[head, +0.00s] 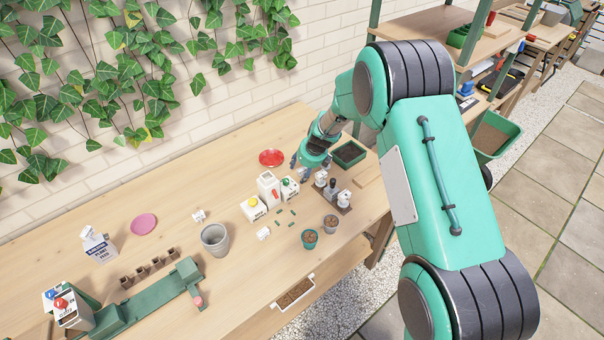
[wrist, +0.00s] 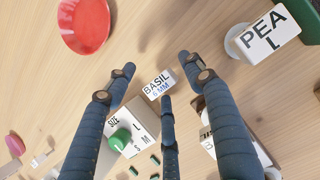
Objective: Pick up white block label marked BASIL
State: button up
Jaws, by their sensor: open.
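The white block label marked BASIL (wrist: 158,84) shows in the wrist view, with "BASIL 6 MM" in dark print on its face. It lies between the fingertips of my gripper (wrist: 157,76), which is open with its blue fingers spread around the block in the picture. I cannot tell how far above the block the fingertips are. In the head view my gripper (head: 310,162) points down over the bench near the red saucer (head: 271,158). I cannot pick out the BASIL block there.
A white box with a green knob (wrist: 118,141) stands close to the BASIL block. A white PEA block (wrist: 262,36) sits at the upper right, beside a green tray. Another white box is partly hidden by my right finger. Bare wood lies toward the red saucer (wrist: 84,24).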

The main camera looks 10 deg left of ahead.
dwell(0.6)
jog(key=c, duration=1.3)
